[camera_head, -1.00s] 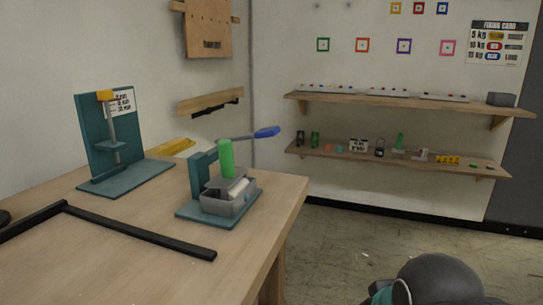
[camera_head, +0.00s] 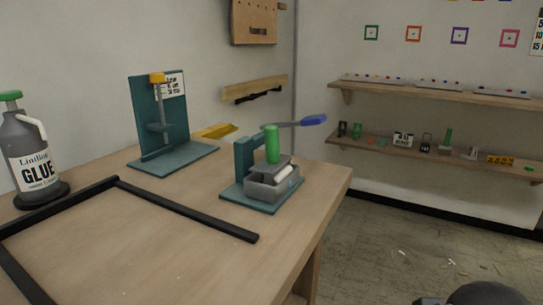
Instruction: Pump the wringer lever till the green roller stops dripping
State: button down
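The wringer (camera_head: 240,160) stands on a teal base near the right edge of the wooden table. Its green roller (camera_head: 272,145) stands upright above a grey tray (camera_head: 262,187) with a white roll-like piece in it. The lever has a blue handle (camera_head: 313,120) and points right, raised slightly. Whether the roller drips is too small to tell. My gripper is not clearly in view; only a dark rounded part of my arm (camera_head: 485,294) shows at the bottom right, well apart from the wringer.
A glue bottle (camera_head: 35,158) stands at the table's left. A teal press-like stand (camera_head: 150,118) is at the back, with a yellow piece (camera_head: 213,131) beside it. A black frame (camera_head: 190,210) lies on the table (camera_head: 130,260). Shelves (camera_head: 430,88) hang on the far wall.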

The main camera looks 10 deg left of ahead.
aim_at(311, 120)
jog(key=k, duration=0.65)
jog(key=z, duration=0.6)
jog(key=i, duration=1.2)
jog(key=u, duration=0.7)
